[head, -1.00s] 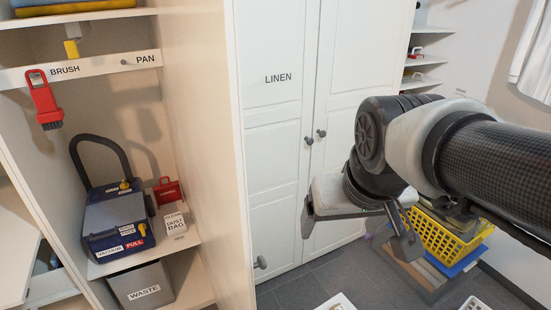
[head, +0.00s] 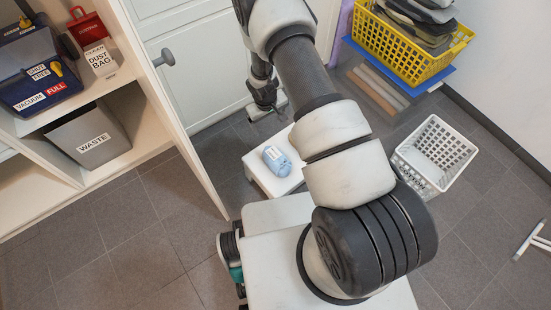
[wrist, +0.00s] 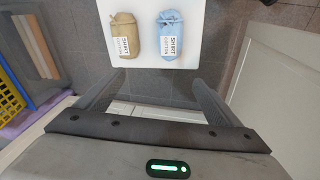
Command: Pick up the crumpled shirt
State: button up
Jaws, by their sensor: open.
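Two rolled bundles with "SHIRT COTTON" labels lie side by side on a low white platform (wrist: 147,30) in the wrist view. One is a tan shirt (wrist: 125,35) on the left, the other a light blue shirt (wrist: 169,36) on the right. Which one counts as crumpled I cannot tell. In the head view the blue shirt (head: 277,160) shows on the platform (head: 256,172); my arm hides the tan one. My gripper (wrist: 158,79) is open and empty, its fingers apart from both bundles. In the head view my gripper (head: 266,108) is beyond the platform, near the white cabinet.
A white basket (head: 436,180) stands right of my arm. A yellow basket (head: 400,48) piled with dark folded items stands on a blue mat (head: 428,86) at the back right. White cabinet doors (head: 190,75) and an open shelf with a waste bin (head: 88,136) are left. Grey floor is open front left.

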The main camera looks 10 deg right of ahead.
jog(key=b, duration=0.2)
send_near(276, 157)
jog(key=shift+n, duration=0.3)
jog(key=b+x, duration=0.1)
jog(key=x, duration=0.2)
jog(key=b+x, duration=0.1)
jog(key=x, duration=0.1)
jog(key=shift+s+a+f+b, duration=0.1)
jog(key=shift+a+f+b, duration=0.1)
jog(key=shift+f+b, duration=0.15)
jog(key=shift+b+x, duration=1.35)
jog(key=shift+x, duration=1.75)
jog(key=shift+d+r, duration=0.1)
jog(key=shift+d, duration=0.05)
jog(key=c, duration=1.2)
